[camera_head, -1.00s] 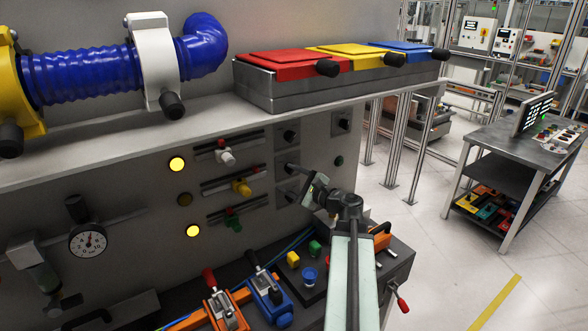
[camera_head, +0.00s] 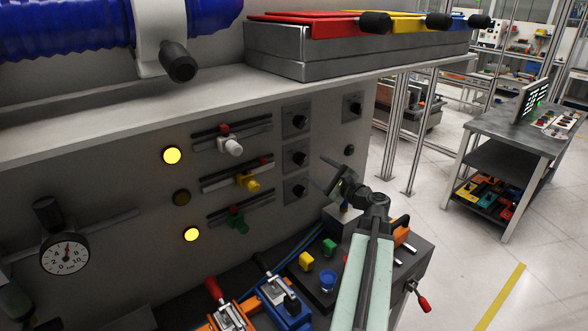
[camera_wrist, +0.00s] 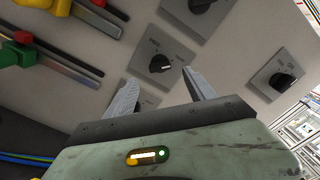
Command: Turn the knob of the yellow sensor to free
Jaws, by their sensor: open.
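The yellow sensor (camera_head: 247,181) sits on the middle of three rails on the grey panel; its yellow edge also shows at the top left of the wrist view (camera_wrist: 57,5). Level with it, right of the rail, is a black knob (camera_head: 298,158) on a grey square plate. My gripper (camera_head: 325,178) is open and empty, just right of the knob column in the head view. In the wrist view, the middle knob (camera_wrist: 160,63) appears between and beyond my open fingertips (camera_wrist: 160,78). Contact is not visible.
Other knobs are above (camera_head: 297,122), below (camera_head: 297,190) and at the upper right (camera_head: 353,107). The top and bottom lamps (camera_head: 172,156) are lit; the middle lamp (camera_head: 181,197) is dark. A shelf (camera_head: 200,110) overhangs the panel. Clamps (camera_head: 283,300) and small blocks lie below.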

